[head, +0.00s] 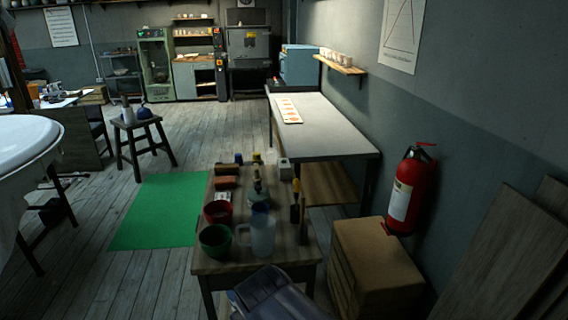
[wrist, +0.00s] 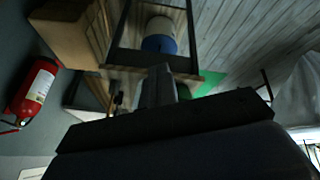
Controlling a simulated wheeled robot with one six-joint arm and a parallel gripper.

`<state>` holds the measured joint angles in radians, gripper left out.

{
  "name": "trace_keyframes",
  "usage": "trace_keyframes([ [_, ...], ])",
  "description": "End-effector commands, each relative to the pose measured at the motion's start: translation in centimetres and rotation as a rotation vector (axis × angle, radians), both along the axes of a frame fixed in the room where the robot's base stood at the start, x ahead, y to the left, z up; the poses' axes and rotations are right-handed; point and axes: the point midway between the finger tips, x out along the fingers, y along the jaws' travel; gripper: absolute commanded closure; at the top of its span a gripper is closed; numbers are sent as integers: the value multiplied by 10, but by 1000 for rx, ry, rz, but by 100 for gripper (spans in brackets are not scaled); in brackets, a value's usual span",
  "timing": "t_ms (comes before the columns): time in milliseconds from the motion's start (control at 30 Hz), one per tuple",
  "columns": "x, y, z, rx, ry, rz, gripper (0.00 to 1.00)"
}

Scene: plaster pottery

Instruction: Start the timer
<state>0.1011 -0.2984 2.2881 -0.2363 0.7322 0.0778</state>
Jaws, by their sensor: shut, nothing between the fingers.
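No thing in view can be made out for sure as the timer. A small pale box (head: 284,169) stands at the far right of the small wooden table (head: 213,265), among pots and tools; it is too small to tell what it is. My gripper (wrist: 158,78) shows in the wrist view, with its grey fingers together and nothing between them. It is in front of the table's frame in that view, apart from the pale box. In the head view my dark arm (head: 275,295) shows at the bottom edge, near the table's front.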

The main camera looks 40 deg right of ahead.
Motion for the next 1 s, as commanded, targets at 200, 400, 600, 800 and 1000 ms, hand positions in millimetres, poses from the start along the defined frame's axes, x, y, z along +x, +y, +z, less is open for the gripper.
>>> trace_keyframes([
  [200,120,-60,64,-262,-207,101,100],
  [400,223,-84,95,-404,-361,321,100],
  [600,302,-86,82,-422,-430,618,100],
  [800,335,-81,36,-341,-402,894,100],
  [1000,337,-80,1,-263,-350,1042,100],
])
